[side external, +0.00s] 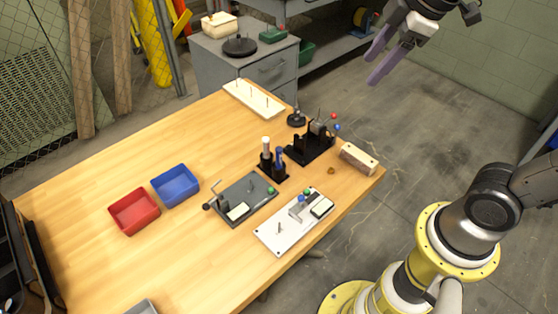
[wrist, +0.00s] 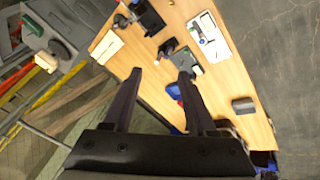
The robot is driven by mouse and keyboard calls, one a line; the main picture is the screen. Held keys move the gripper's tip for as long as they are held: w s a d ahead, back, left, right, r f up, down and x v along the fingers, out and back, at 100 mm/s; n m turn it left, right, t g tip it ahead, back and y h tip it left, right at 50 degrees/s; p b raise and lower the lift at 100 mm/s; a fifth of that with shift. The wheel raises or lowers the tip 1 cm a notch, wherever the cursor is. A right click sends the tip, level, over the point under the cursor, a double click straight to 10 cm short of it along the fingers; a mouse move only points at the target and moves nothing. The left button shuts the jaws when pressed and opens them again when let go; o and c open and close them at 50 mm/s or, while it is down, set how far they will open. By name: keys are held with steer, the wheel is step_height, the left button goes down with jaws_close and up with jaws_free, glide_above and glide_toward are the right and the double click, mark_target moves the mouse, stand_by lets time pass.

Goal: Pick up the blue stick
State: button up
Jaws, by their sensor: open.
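The blue stick (side external: 279,159) stands upright in a small black holder (side external: 272,174) near the middle of the table, beside a white-topped dark stick (side external: 266,152). In the wrist view the holder (wrist: 167,48) is small, and I cannot clearly tell the blue stick apart there. My gripper (side external: 371,73) is high at the upper right of the side view, well apart from the stick. In the wrist view my gripper (wrist: 160,74) has its two dark fingers spread, with nothing between them.
A black rack (side external: 312,148) with small coloured balls stands close behind the holder. A grey board (side external: 240,200) and a white board (side external: 294,222) lie in front. A wooden block (side external: 358,158) is at the right edge. Red (side external: 134,212) and blue (side external: 175,186) bins sit left.

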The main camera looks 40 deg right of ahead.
steer(key=w+a+f+n+g, duration=0.1)
steer(key=w+a+f+n, duration=0.1)
steer(key=w, duration=0.3)
steer(key=w+a+f+n+g, duration=0.1)
steer(key=w+a+f+n, duration=0.1)
steer(key=w, duration=0.3)
steer(key=n+g, duration=0.2)
glide_above(279, 149)
step_height(279, 149, down, 10)
steer(key=shift+g, duration=0.4)
steer(key=f, duration=0.9)
steer(key=shift+a+f, duration=0.2)
steer(key=shift+f, duration=0.2)
steer(key=shift+d+f, duration=0.15)
steer(key=shift+f, duration=1.3)
steer(key=shift+d+f, duration=0.1)
steer(key=shift+f, duration=1.35)
jaws_close()
